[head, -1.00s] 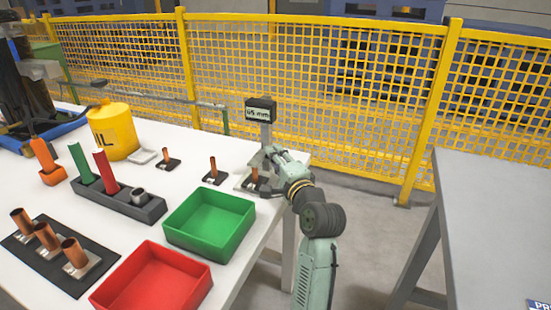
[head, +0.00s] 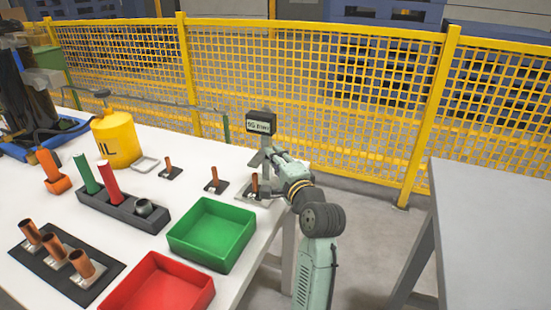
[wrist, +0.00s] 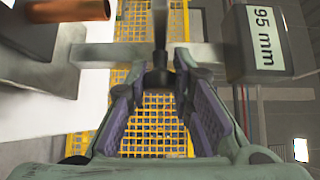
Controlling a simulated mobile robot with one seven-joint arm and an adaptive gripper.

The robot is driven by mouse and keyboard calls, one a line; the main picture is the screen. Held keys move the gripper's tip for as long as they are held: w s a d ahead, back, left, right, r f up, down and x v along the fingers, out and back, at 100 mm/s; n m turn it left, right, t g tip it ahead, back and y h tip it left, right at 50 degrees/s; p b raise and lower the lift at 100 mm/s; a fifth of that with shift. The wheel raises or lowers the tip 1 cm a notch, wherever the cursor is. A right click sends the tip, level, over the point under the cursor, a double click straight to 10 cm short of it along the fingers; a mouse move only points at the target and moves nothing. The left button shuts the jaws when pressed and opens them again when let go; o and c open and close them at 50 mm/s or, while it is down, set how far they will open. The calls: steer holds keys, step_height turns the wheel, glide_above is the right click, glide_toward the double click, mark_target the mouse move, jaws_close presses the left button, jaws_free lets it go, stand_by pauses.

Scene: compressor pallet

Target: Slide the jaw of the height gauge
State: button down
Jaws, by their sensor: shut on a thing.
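The height gauge stands at the table's far right corner. My gripper (head: 271,153) reaches the column from the right, below the display. In the wrist view my gripper (wrist: 157,72) is shut on the jaw's dark grip (wrist: 157,82). A copper tube (head: 254,183) stands upright at the gauge's foot; it shows at upper left in the wrist view (wrist: 68,10).
Two more copper tubes on small plates (head: 214,176) (head: 169,164) stand left of the gauge. A green bin (head: 240,255) and a red bin (head: 190,299) lie nearer. A yellow can (head: 117,140) stands further left. A yellow fence (head: 350,100) runs behind; a grey table (head: 490,220) is at right.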

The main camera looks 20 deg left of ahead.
steer(key=shift+r, duration=0.25)
steer(key=c, duration=1.7)
jaws_free()
steer(key=o, duration=0.3)
steer(key=shift+f, duration=0.1)
steer(key=v, duration=1.2)
steer(key=shift+d, duration=0.1)
